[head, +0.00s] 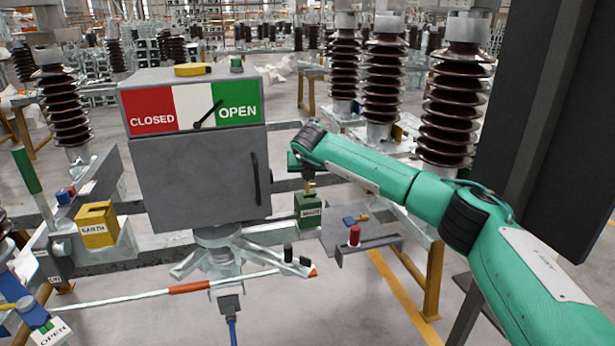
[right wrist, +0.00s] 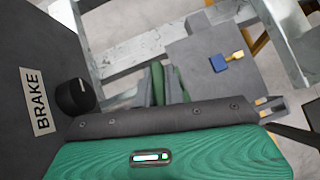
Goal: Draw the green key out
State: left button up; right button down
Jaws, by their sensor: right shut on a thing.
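A green lock box (head: 309,210) with a pale label stands beside the grey cabinet, at the middle of the head view. My right gripper (head: 304,168) is directly above it, pointing down and shut on the green key. A short brass part of the key (head: 310,187) shows between the gripper and the box top. I cannot tell how much of it sits inside the lock. In the right wrist view the fingers (right wrist: 166,88) show beyond my gripper body, with green between and beside them; the key's grip is mostly hidden. My left gripper is not in view.
The cabinet (head: 200,180) has a CLOSED/OPEN indicator, its pointer towards OPEN. A grey shelf (head: 375,243) on the right carries a blue-and-brass key (right wrist: 220,63) and a red knob (head: 354,235). A yellow box (head: 97,224) is at left. Brown insulators (head: 383,80) stand behind my right arm.

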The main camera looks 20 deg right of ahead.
jog(key=shift+r, duration=1.3)
